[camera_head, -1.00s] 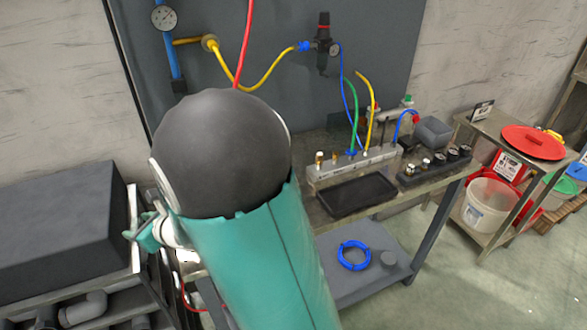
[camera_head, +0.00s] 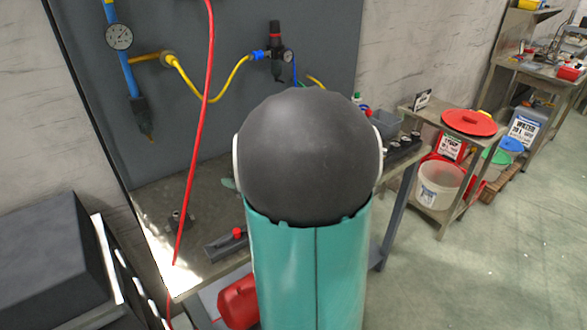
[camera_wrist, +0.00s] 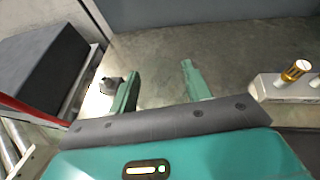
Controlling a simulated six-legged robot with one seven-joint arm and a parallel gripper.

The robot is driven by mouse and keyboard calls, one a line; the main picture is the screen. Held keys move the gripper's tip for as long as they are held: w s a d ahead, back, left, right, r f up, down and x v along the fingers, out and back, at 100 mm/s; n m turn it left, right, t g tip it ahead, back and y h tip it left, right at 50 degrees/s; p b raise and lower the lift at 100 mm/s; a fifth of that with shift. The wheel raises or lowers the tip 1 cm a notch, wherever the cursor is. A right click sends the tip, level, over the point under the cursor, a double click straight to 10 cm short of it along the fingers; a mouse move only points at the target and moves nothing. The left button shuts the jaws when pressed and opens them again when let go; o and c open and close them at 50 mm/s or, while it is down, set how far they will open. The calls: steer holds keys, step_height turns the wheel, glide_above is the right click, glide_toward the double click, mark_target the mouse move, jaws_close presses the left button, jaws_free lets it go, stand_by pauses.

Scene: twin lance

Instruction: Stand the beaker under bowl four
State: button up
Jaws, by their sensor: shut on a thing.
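My gripper (camera_wrist: 160,70) shows in the wrist view with its two teal fingers some way apart over the grey bench top. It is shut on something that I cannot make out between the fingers. I cannot pick out the beaker or bowl four in either view.
The bench (camera_head: 150,200) carries a small dark fitting (camera_head: 180,220) and a dark block (camera_head: 228,243) with a red knob. A red hose (camera_head: 205,110) hangs in front. A black box (camera_head: 50,255) stands left. A pale manifold (camera_wrist: 285,88) is right in the wrist view.

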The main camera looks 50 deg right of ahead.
steer(key=s+d+r+m+h, duration=0.2)
steer(key=s+d+h, duration=0.1)
steer(key=s+d, duration=0.85)
steer(key=shift+g, duration=0.3)
steer(key=w+f, duration=0.3)
steer(key=w, duration=0.1)
steer(key=w+f, duration=0.3)
steer(key=w, duration=0.1)
steer(key=w+f, duration=0.3)
steer(key=w, duration=0.1)
steer(key=shift+d, duration=0.2)
steer(key=shift+w+f, duration=0.2)
steer(key=shift+f, duration=0.05)
steer(key=shift+w+f, duration=0.2)
steer(key=shift+f, duration=1.5)
steer(key=shift+f, duration=0.1)
steer(key=o, duration=1)
steer(key=shift+c, duration=0.2)
